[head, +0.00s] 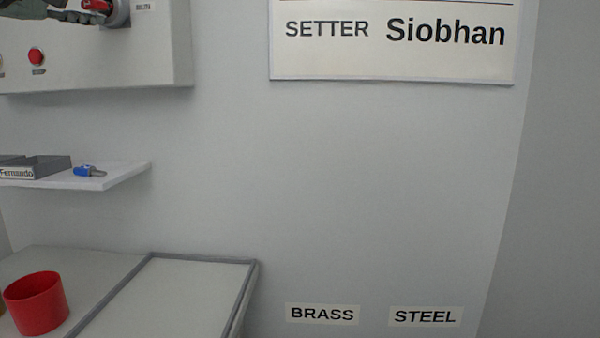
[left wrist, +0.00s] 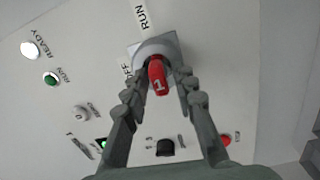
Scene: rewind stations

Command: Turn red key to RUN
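The red key (left wrist: 157,76), marked 1, sits in a round grey switch collar (left wrist: 156,52) on the wall panel. It also shows at the top left of the head view (head: 97,5), partly cut off. A RUN label (left wrist: 141,16) is above the switch, and another label at its left is partly hidden. My left gripper (left wrist: 162,80) is at the key, with one finger on each side. The fingers look open around it, with narrow gaps; contact is not clear. It also shows in the head view (head: 84,14). My right gripper is not in view.
The panel (head: 150,60) also bears a red button (head: 36,56), a green RUN lamp (left wrist: 50,78) and a black knob (left wrist: 166,147). Below are a shelf (head: 125,172) with a blue padlock (head: 90,171), and a bench (head: 190,285) with a red cup (head: 36,303).

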